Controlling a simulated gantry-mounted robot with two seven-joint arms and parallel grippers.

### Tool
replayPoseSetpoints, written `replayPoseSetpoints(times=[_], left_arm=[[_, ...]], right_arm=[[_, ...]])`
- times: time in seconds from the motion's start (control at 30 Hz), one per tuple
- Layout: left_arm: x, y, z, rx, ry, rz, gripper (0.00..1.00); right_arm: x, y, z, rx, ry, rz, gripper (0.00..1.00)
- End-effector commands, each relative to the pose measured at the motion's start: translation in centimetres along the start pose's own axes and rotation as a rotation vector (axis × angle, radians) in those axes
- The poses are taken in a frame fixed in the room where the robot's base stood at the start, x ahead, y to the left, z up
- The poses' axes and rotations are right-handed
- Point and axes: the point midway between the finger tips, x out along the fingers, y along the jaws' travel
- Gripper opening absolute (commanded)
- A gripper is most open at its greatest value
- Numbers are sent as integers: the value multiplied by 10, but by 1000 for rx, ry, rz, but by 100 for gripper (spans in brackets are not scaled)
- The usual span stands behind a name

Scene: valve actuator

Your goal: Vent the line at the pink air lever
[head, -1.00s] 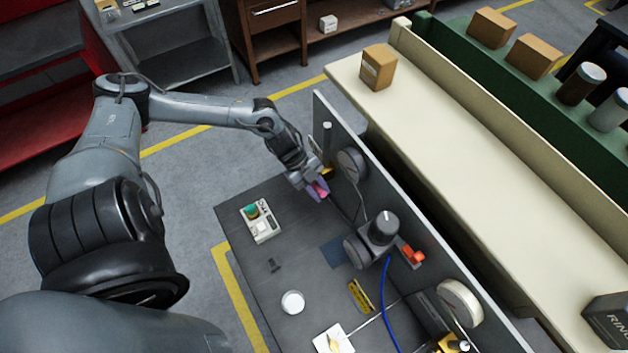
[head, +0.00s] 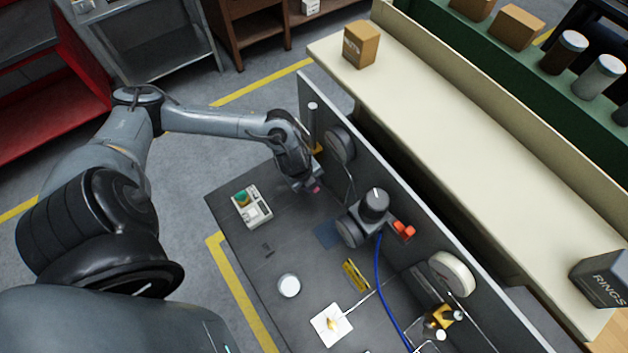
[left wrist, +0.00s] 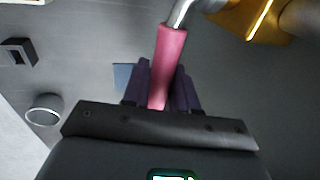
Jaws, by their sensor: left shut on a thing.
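The pink air lever (left wrist: 167,58) runs between the two purple fingers of my left gripper (left wrist: 160,88) in the left wrist view. The gripper is shut on its pink sleeve. A bent silver stem (left wrist: 182,12) leads from the sleeve towards the top of that view. In the head view my left gripper (head: 314,188) is low beside the grey upright panel (head: 331,110), at the far end of the bench. Only a small pink patch of the lever shows there; my wrist hides the rest. My right gripper is in neither view.
A dark round actuator (head: 373,205) with a red connector (head: 403,230) and blue hose is to the right. A white round cup (head: 289,285) stands nearer.

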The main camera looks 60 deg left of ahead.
Motion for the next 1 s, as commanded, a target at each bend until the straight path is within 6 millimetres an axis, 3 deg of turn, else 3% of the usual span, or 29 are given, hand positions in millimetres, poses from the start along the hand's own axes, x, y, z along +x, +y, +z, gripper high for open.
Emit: replayPoseSetpoints(times=[0.37, 0.4, 0.53, 0.83, 1.0], left_arm=[[3, 2, 2, -1, -10, 3, 0], [3, 3, 2, -1, -10, 4, 29], [2, 2, 2, -1, -9, 3, 46], [0, 1, 2, -1, -7, 1, 46], [-13, 0, 2, 1, -8, -1, 46]], right_arm=[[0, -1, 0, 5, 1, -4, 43], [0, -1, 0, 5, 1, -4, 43], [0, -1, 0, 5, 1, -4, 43], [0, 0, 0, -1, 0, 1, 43], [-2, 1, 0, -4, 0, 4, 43]])
